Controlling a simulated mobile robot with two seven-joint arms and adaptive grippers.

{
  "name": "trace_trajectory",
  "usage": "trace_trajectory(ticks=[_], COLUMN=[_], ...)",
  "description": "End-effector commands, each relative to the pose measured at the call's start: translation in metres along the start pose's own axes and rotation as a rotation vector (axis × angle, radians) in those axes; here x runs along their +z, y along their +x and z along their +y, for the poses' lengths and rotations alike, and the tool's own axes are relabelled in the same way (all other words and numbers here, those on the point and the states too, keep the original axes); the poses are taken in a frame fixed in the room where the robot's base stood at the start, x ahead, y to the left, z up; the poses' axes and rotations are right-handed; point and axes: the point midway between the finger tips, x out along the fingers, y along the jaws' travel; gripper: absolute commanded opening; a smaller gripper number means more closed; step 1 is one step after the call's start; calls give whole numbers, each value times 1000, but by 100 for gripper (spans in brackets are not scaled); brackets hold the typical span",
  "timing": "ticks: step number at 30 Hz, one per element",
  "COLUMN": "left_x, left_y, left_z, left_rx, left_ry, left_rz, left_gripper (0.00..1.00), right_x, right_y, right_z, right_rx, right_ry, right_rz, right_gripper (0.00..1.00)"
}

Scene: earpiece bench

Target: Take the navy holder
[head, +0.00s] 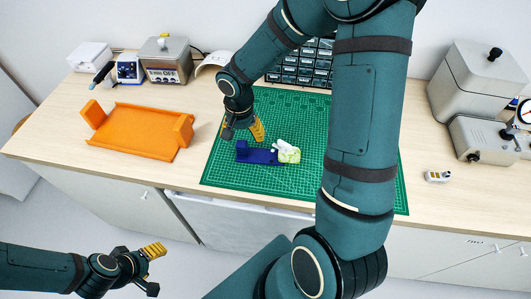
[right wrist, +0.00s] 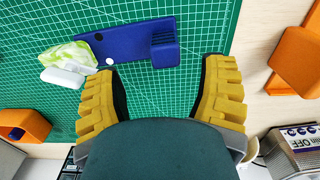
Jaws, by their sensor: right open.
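The navy holder (head: 262,156) lies flat on the green cutting mat (head: 225,176), a plate with a raised block at its left end in the head view. In the right wrist view the holder (right wrist: 128,42) is ahead of my fingers, its block (right wrist: 165,46) near the gap between them. A pale green and white piece (head: 287,151) sits at its other end. My right gripper (head: 241,131) is open and empty, above the mat just behind the block; its open fingers also show in the right wrist view (right wrist: 163,72). My left gripper (head: 157,268) appears open and empty, low in front of the bench.
An orange tray (head: 138,132) lies on the bench left of the mat. Boxes and instruments (head: 165,60) line the back left, with a drawer cabinet (head: 300,65) behind the mat. Grey machines (head: 485,95) stand at the right. My right arm hides part of the mat.

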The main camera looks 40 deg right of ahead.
Motion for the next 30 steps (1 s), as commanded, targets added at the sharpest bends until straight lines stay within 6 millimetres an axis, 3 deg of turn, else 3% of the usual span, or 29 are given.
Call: trace_trajectory(ticks=[3,10,18,28,29,30], left_x=[0,0,1,1,1,1], left_y=[2,4,7,7,7,7], left_z=[-1,-1,-2,-2,-2,-2], left_rx=[-1,-1,-2,-2,-2,-2], left_ry=[0,0,0,0,0,0], left_rz=[0,0,0,0,0,0], left_gripper=[59,59,59,59,59,59], right_x=[0,1,1,1,1,1], right_y=[15,30,67,73,73,73], right_z=[0,-2,-5,-6,-6,-6], right_rx=[1,0,-1,-2,-2,-2], right_ry=[0,-1,0,0,0,0], right_rz=[-2,-3,-2,0,0,0], right_gripper=[71,71,71,71,65,51])
